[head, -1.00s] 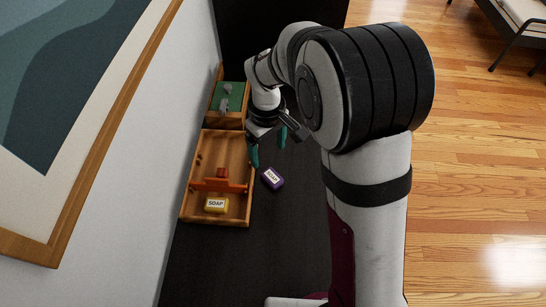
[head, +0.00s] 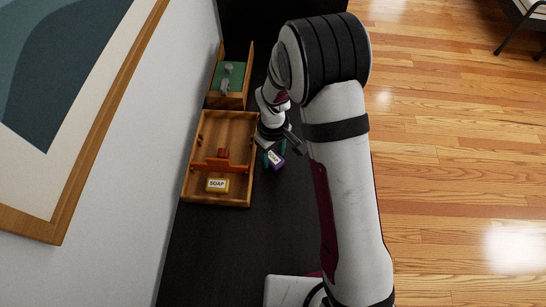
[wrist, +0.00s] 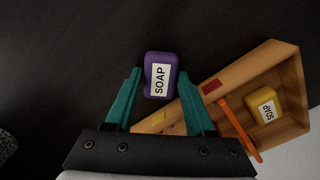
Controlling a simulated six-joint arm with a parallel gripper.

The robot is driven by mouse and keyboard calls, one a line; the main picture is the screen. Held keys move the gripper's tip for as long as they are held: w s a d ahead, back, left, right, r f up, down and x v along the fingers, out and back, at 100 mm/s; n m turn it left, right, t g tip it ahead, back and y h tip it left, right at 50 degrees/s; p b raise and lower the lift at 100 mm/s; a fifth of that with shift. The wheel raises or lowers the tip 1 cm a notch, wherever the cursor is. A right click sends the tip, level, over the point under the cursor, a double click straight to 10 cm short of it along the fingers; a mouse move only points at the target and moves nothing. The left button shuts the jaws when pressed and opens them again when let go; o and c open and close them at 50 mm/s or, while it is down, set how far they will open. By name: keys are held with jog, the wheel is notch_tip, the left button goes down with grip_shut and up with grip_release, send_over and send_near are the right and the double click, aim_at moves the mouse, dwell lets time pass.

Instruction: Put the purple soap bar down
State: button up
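The purple soap bar (head: 276,160) with a white SOAP label is at the dark desk top, just right of the wooden tray (head: 250,190). In the wrist view the soap bar (wrist: 160,76) shows between the tips of my gripper's teal fingers (wrist: 160,76). My gripper (head: 275,157) is open, with a thin gap at each side of the bar. Part of the bar's far end is covered by the gripper in the head view.
The tray holds a yellow soap bar (head: 217,185) and an orange-red divider (head: 220,165). Behind it stands a wooden box (head: 245,98) with a green inside and grey items. The wall is close on the left. Dark desk top is free in front of the soap.

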grip_shut()
jog(key=shift+r, duration=0.1)
jog(key=shift+r, duration=0.35)
notch_tip(320, 180, up, 3)
jog(key=shift+f, duration=0.1)
jog(key=s+d+r, duration=0.2)
jog(key=d+r, duration=0.5)
jog(key=d, duration=0.5)
jog(key=n, duration=0.9)
send_over(240, 131)
notch_tip(240, 131, down, 6)
jog(key=shift+r, duration=0.1)
jog(key=shift+f, duration=2)
